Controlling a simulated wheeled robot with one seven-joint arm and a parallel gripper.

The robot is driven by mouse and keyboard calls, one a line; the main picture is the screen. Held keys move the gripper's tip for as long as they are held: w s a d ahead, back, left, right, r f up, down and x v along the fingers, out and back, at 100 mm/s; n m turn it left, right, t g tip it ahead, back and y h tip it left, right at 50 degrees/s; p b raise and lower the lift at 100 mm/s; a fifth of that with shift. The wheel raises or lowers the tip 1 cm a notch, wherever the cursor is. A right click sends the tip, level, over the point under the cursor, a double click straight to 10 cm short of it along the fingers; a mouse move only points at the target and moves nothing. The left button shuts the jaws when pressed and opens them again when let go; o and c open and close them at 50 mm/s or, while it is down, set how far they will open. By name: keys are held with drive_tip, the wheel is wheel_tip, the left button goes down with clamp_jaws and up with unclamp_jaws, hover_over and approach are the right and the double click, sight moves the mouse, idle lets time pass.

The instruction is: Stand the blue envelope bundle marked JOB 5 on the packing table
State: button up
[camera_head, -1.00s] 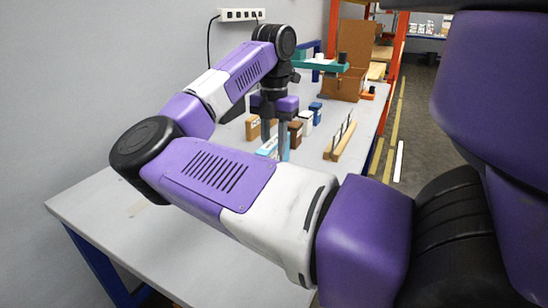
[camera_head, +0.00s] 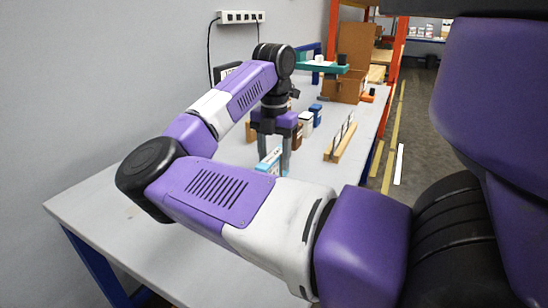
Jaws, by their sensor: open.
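A light blue bundle with a white marked face (camera_head: 269,163) stands on the pale grey table (camera_head: 110,215). Its marking is too small to read, and my forearm hides its lower part. My gripper (camera_head: 275,158) points down over the bundle with its two fingers apart. One finger shows behind the bundle and the other to its right; I cannot tell whether either touches it.
Brown, white and blue small blocks (camera_head: 306,120) stand behind the gripper. A wooden rack with upright pins (camera_head: 340,141) is to the right. A cardboard box (camera_head: 345,88) and a teal shelf (camera_head: 320,67) are farther back. The table's near left is clear.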

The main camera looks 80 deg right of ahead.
drive_tip(key=shift+r, duration=0.1)
wheel_tip(320, 180, up, 12)
drive_tip(key=p, duration=0.2)
drive_tip(key=shift+p, duration=0.35)
drive_tip(key=shift+r, duration=0.1)
idle(0.3)
